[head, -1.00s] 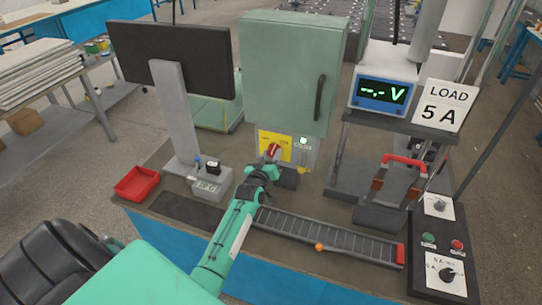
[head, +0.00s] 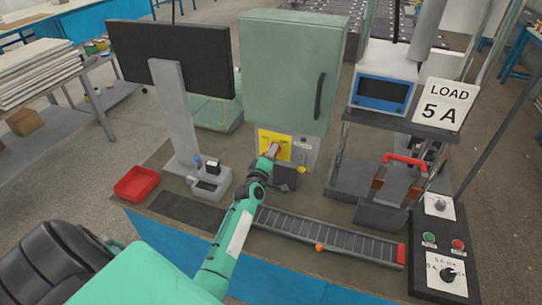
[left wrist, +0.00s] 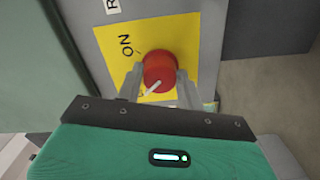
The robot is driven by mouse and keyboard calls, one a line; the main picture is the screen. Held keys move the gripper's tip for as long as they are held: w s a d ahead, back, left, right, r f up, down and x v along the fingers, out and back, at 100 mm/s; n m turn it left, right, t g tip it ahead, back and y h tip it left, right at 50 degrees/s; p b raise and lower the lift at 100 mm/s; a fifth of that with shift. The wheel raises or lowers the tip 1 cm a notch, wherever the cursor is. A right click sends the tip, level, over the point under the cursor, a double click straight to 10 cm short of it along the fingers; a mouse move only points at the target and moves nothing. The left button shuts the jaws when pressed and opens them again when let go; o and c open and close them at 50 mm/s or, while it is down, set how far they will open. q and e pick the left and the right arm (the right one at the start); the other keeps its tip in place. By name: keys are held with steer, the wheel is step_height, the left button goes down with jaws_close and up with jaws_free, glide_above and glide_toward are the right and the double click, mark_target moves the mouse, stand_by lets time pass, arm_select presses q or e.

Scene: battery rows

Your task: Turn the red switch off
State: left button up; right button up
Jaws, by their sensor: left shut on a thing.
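The red switch (head: 276,147) sits on a yellow plate (head: 264,138) below the green cabinet (head: 285,70). In the left wrist view the round red knob (left wrist: 158,65) has a white mark toward its lower left, and the word ON is printed to its upper left on the yellow plate (left wrist: 115,65). My left gripper (left wrist: 157,82) is shut on the knob, one finger on each side. In the head view my left gripper (head: 270,155) covers part of the switch. My right gripper is not in view.
A voltage meter (head: 383,92) with a dark screen stands at the right, beside a LOAD 5 A sign (head: 446,104). A red tray (head: 136,183) and a small box (head: 211,183) are left of my arm. A grey rail (head: 330,236) lies in front.

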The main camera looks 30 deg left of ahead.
arm_select(q)
steer(key=shift+n, duration=0.6)
steer(key=o, duration=1)
steer(key=shift+s, duration=0.1)
steer(key=shift+b+v, duration=1.35)
steer(key=shift+v, duration=5.5)
steer(key=shift+a+f, duration=0.1)
steer(key=shift+a, duration=0.05)
